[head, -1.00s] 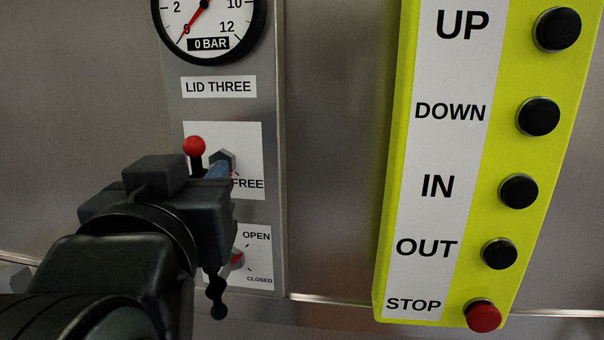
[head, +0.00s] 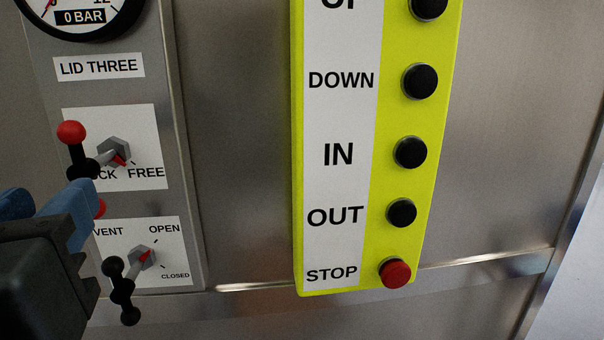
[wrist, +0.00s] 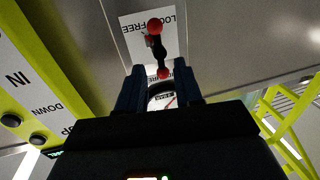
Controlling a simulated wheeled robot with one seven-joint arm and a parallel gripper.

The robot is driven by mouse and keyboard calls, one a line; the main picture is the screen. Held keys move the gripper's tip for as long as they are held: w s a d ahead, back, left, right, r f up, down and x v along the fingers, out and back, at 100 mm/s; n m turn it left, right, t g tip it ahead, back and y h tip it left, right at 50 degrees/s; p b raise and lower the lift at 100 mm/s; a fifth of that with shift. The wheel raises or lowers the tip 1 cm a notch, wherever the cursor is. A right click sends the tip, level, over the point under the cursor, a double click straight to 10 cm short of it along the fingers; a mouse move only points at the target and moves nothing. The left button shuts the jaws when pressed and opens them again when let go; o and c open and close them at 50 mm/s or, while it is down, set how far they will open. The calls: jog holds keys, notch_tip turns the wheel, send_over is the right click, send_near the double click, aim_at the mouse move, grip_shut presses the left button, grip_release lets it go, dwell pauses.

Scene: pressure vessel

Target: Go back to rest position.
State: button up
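My gripper (head: 50,198) is at the lower left of the head view, in front of the LID THREE panel (head: 180,140). In the wrist view my gripper (wrist: 158,80) shows its two blue fingers apart. The lock lever (head: 84,165) has red ball ends, and its red pointer is toward FREE. The lever also shows in the wrist view (wrist: 158,50), its lower ball appearing between the fingertips; I cannot tell whether they touch. Nothing appears gripped.
Below is the vent valve (head: 121,290), its black-balled handle hanging down and its pointer toward OPEN. The gauge (head: 85,15) reads 0 BAR. A yellow button box (head: 297,150) with black buttons and a red STOP button (head: 394,273) hangs right of the panel.

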jog(key=w+d+f+n+t, duration=0.1)
jog(key=w+d+f+n, duration=0.15)
jog(key=d+f, duration=0.35)
jog(key=w+d+f+n, duration=0.1)
jog(key=w+d+f, duration=0.3)
jog(key=d+f, duration=0.15)
jog(key=s+d+f+g+h, duration=0.1)
jog(key=s+d+f, duration=0.2)
jog(key=d+f, duration=0.95)
jog(key=s+d+f+m+g+h, duration=0.1)
jog(key=s+d+f, duration=0.2)
jog(key=s+d, duration=0.35)
jog(key=s+d+f+m+h, duration=0.1)
jog(key=s+d+f+m, duration=0.15)
jog(key=s+d, duration=0.35)
jog(key=s+d+m+h, duration=0.4)
jog(key=s+m, duration=0.1)
jog(key=s, duration=0.7)
jog(key=shift+s+f+g+h, duration=0.15)
jog(key=shift+s+g+h, duration=0.1)
jog(key=shift+g+h, duration=0.05)
